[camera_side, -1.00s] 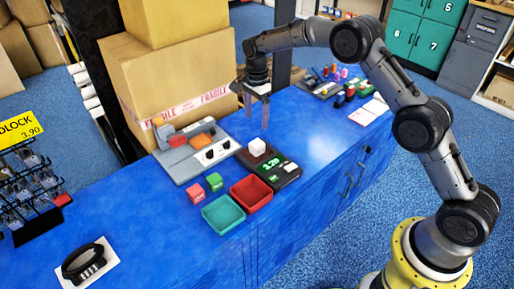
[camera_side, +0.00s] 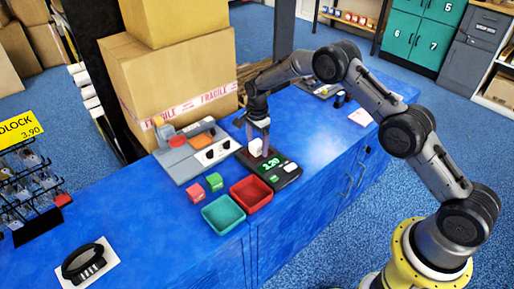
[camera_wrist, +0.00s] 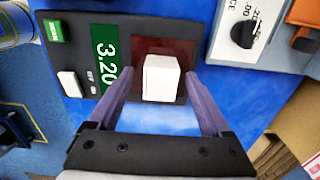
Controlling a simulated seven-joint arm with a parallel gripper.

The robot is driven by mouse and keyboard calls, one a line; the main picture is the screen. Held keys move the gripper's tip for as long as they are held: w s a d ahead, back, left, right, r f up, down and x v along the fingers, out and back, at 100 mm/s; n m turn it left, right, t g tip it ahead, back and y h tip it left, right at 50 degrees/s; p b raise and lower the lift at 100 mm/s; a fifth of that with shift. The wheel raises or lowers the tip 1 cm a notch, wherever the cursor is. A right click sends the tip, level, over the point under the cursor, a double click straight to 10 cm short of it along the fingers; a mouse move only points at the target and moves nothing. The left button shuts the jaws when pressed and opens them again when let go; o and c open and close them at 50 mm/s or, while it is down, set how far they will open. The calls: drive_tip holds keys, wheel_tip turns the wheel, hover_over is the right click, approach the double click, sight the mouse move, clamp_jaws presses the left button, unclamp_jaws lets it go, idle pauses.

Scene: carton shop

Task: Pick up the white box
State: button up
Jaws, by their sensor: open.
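The white box (camera_side: 256,147) sits on the plate of a dark scale (camera_side: 283,172) on the blue counter. In the wrist view the white box (camera_wrist: 161,78) stands on a dark red plate between the finger lines. My gripper (camera_side: 261,150) is lowered over it from above, with its fingers on either side of it. In the wrist view my gripper (camera_wrist: 160,95) is open, with a visible gap between each finger and the box. The scale's green display (camera_wrist: 105,55) shows 3.20 in the wrist view.
A red tray (camera_side: 268,200) and a teal tray (camera_side: 240,222) are in front. A grey machine (camera_side: 165,160) and large cartons (camera_side: 150,90) stand behind. The right counter is mostly clear.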

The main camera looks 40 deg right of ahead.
clamp_jaws()
idle(0.4)
drive_tip(key=shift+r, duration=0.15)
